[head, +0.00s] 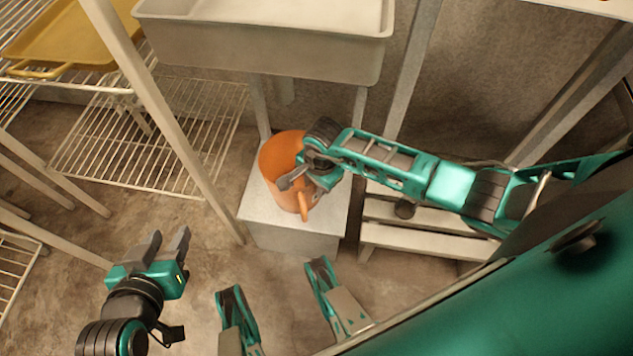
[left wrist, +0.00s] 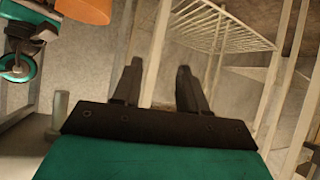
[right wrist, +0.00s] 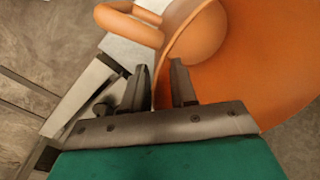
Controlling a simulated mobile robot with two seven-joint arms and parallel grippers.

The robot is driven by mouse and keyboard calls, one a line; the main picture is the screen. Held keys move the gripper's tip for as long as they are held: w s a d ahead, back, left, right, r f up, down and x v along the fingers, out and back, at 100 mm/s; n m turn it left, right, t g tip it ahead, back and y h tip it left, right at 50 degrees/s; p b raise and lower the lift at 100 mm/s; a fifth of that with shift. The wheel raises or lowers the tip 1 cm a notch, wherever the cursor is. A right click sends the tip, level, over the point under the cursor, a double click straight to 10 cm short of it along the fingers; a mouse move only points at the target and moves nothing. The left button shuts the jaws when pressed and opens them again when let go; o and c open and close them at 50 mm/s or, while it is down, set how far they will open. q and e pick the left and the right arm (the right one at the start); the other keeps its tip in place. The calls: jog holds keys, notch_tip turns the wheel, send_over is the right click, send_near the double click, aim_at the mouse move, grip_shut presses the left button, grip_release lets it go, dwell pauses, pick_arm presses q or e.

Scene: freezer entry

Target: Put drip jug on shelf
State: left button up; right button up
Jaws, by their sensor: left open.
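The orange drip jug (head: 283,160) stands on a grey box-like stand (head: 295,237) below the sink, its handle (head: 303,203) toward the front. My right gripper (head: 295,178) is at the jug's right side. In the right wrist view, the fingers (right wrist: 158,85) have a narrow gap with the jug's orange wall (right wrist: 245,85) at and behind it; I cannot tell whether they clamp it. The jug's handle (right wrist: 130,25) shows above them. My left gripper (head: 171,243) is open and empty, low at the left. A wire shelf (head: 160,135) is left of the stand.
A metal sink (head: 260,58) overhangs the stand. A rack post (head: 165,120) rises between the shelf and the stand. A yellow tray (head: 70,35) lies on an upper wire rack at the far left. A low bench (head: 400,238) is right of the stand. Floor in front is bare.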

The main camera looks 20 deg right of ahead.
jog(key=shift+o, duration=0.4)
pick_arm(q)
jog(key=r+p, duration=0.1)
jog(key=p, duration=0.1)
jog(key=a+r+p, duration=0.1)
jog(key=p, duration=0.2)
jog(key=shift+s+a+y, duration=0.25)
jog(key=shift+s+y, duration=0.05)
jog(key=shift+y, duration=0.1)
pick_arm(e)
notch_tip(320, 180, up, 12)
jog(key=s, duration=0.1)
jog(key=shift+d+r, duration=0.15)
jog(key=shift+d, duration=0.05)
